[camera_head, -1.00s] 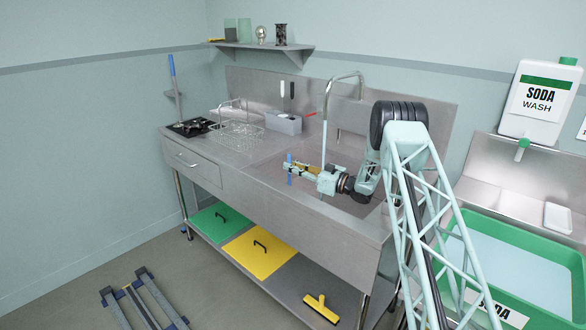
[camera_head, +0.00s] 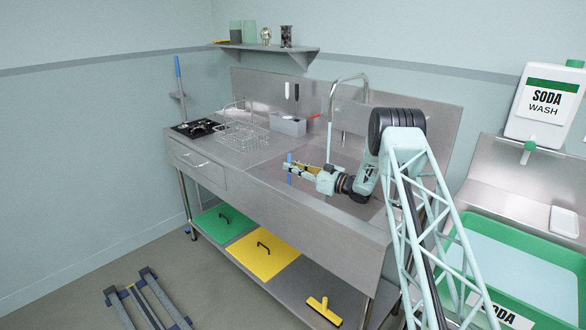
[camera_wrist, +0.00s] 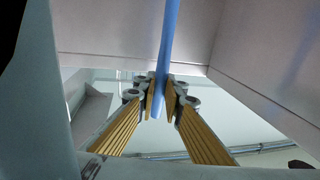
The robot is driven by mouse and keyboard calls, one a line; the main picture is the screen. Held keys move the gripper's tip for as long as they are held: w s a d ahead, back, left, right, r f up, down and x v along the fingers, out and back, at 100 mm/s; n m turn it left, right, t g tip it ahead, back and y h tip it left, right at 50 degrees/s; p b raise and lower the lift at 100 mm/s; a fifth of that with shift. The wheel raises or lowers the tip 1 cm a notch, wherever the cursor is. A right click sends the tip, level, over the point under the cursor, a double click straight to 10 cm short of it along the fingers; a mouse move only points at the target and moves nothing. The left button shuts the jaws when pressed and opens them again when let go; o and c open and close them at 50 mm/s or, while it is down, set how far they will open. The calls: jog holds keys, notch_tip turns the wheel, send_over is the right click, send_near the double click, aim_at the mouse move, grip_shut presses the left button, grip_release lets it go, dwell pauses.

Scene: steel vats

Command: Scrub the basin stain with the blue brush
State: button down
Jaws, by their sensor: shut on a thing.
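My gripper (camera_head: 293,170) is shut on the blue handle of the brush (camera_head: 289,160), over the basin (camera_head: 318,153) of the steel counter. In the wrist view, the blue handle (camera_wrist: 170,35) runs between the fingertips of my gripper (camera_wrist: 161,98). In the body camera view the handle looks about upright, with a short part showing above the fingers. The brush head cannot be made out. No stain can be made out; my arm and the counter's front edge hide part of the basin.
A tall curved faucet (camera_head: 333,105) stands at the basin's back. A wire rack (camera_head: 240,132) and a grey holder (camera_head: 289,125) with utensils are left of it. A green tray (camera_head: 461,238) and a SODA WASH jug (camera_head: 541,105) are at the right.

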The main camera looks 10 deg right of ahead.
jog(key=shift+w+a, duration=0.25)
jog(key=shift+w, duration=0.1)
dwell(0.3)
jog(key=shift+w+d+x, duration=0.1)
jog(key=shift+x, duration=0.7)
jog(key=shift+w+d+x, duration=0.15)
jog(key=shift+x, duration=0.65)
jog(key=shift+w+d, duration=0.1)
jog(key=shift+w+d, duration=0.4)
jog(key=shift+d, duration=0.25)
jog(key=shift+s+a+v, duration=0.1)
jog(key=shift+a+v, duration=0.05)
jog(key=shift+v, duration=0.65)
jog(key=shift+s+a+v, duration=0.1)
jog(key=shift+s+v, duration=0.05)
jog(key=shift+v, duration=0.65)
jog(key=shift+s+f, duration=0.1)
jog(key=shift+f, duration=0.05)
